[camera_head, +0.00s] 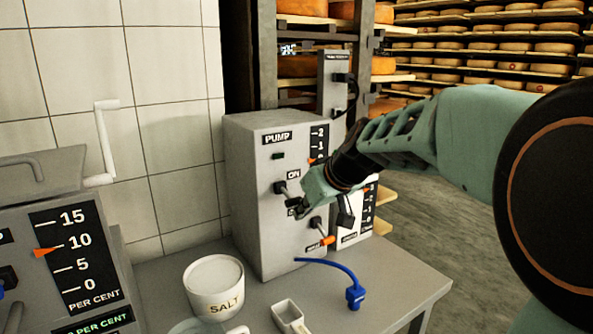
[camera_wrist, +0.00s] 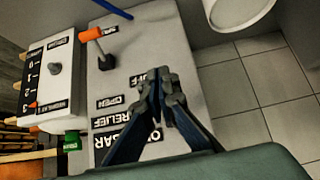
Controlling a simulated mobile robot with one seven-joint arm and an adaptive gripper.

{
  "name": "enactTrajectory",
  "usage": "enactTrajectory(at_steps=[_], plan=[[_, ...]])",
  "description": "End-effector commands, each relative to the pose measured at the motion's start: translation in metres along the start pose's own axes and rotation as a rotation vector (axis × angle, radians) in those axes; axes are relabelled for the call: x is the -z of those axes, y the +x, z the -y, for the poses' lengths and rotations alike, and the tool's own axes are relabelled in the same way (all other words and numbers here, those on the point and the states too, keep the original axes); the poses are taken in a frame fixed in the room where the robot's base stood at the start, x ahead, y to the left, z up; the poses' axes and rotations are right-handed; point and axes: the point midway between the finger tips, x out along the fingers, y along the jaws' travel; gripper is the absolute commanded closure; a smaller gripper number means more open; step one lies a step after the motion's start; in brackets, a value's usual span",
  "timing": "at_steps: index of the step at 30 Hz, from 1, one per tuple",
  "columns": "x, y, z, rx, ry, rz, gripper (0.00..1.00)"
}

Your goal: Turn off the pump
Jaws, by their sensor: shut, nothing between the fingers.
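The pump (camera_head: 255,200) is a grey box on the table, with a PUMP label near its top. Its switch (camera_head: 281,188) sits below the ON label on the front face. The lower label is partly hidden by my gripper (camera_head: 303,204), which is right at the switch in the head view. In the wrist view my gripper (camera_wrist: 161,73) is shut and empty over the pump's front panel (camera_wrist: 192,105), beside the OFF label. The switch itself is hidden there, so I cannot tell whether my fingers touch it.
An orange-tipped relief lever (camera_head: 328,240) is low on the pump and also shows in the wrist view (camera_wrist: 91,34). A percent gauge box (camera_head: 60,260) stands left.

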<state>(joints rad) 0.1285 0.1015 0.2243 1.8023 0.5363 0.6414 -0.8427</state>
Motion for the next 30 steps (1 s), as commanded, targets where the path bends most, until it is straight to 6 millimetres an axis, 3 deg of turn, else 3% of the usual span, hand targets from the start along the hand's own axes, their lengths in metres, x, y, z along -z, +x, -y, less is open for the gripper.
enactTrajectory(at_steps=[30], plan=[[0.014, -0.015, 0.001, 0.000, -0.001, -0.001, 1.00]])
